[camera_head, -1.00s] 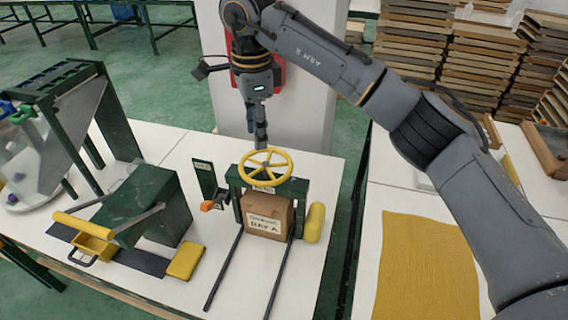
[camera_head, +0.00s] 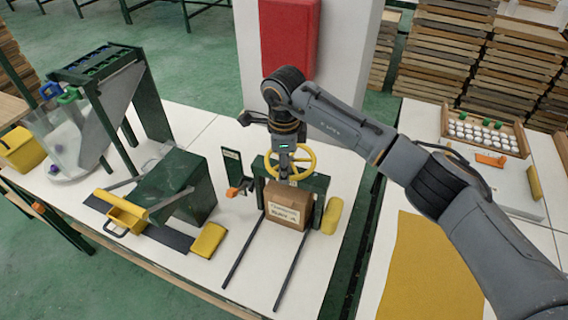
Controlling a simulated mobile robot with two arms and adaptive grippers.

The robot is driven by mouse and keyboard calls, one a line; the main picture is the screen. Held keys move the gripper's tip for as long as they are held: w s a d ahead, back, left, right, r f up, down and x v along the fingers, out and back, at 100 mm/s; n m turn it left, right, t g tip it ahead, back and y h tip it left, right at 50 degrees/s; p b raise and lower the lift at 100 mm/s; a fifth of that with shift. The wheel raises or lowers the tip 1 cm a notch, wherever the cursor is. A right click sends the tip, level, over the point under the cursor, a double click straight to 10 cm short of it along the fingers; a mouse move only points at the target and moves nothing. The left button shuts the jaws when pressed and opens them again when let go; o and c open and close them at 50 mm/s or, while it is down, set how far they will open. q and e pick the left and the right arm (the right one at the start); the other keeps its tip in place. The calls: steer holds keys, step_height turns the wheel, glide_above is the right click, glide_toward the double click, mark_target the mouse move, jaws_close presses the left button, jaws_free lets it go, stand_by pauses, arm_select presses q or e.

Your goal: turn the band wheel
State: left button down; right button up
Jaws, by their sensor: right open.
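The yellow band wheel (camera_head: 311,160) lies flat on top of a dark green frame (camera_head: 318,185) on the white table. My right gripper (camera_head: 284,176) points down at the wheel's left part and hides some of its rim and spokes. The gripper is open; whether its fingers touch the wheel I cannot tell. A brown box with a paper label (camera_head: 288,205) stands inside the frame under the wheel. My left gripper is not in view.
A yellow roller (camera_head: 332,215) stands right of the frame, and an orange-tipped lever (camera_head: 236,190) left of it. Two dark rails (camera_head: 291,270) run forward. A dark green machine (camera_head: 180,190) stands left. A pillar with a red box (camera_head: 288,45) rises behind.

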steer(key=shift+f, duration=0.65)
jaws_close()
